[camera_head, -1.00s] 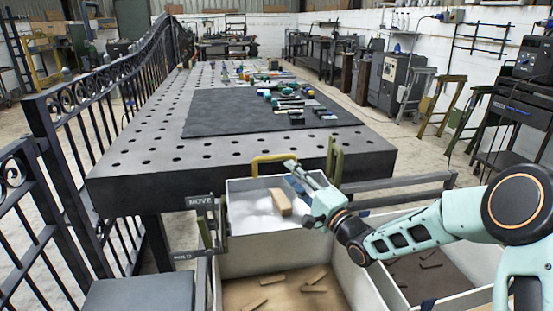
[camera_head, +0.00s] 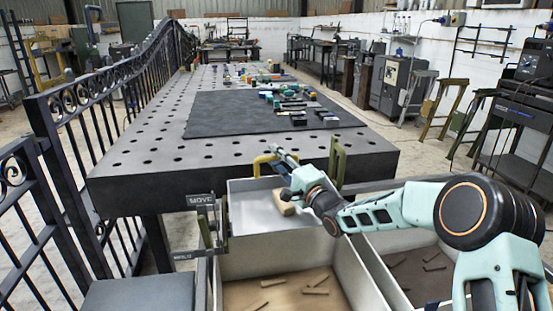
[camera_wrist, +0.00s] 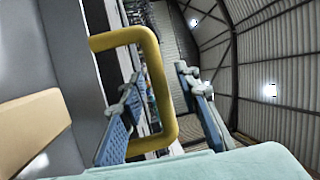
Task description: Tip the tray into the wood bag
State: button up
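The metal tray (camera_head: 255,212) sits at the table's near edge and holds one tan wood block (camera_head: 284,207). Its yellow handle (camera_head: 264,160) stands at the far side. In the wrist view, the block (camera_wrist: 32,130) lies at left and the handle's bar (camera_wrist: 162,92) shows between the fingers. My gripper (camera_head: 280,164) is at the handle; its blue-padded fingers (camera_wrist: 160,112) are apart, one on each side of the bar. I cannot tell whether they touch it. Below the tray is a white-walled bin (camera_head: 236,258) with several wood sticks on a tan bottom, perhaps the wood bag.
A second bin (camera_head: 408,270) with a dark bottom and wood pieces stands at right. A perforated table (camera_head: 140,165) with a dark mat lies behind the tray. A green clamp (camera_head: 337,160) stands right of the handle; a black gate (camera_head: 75,130) borders the left.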

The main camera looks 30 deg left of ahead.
grip_shut()
dwell(0.4)
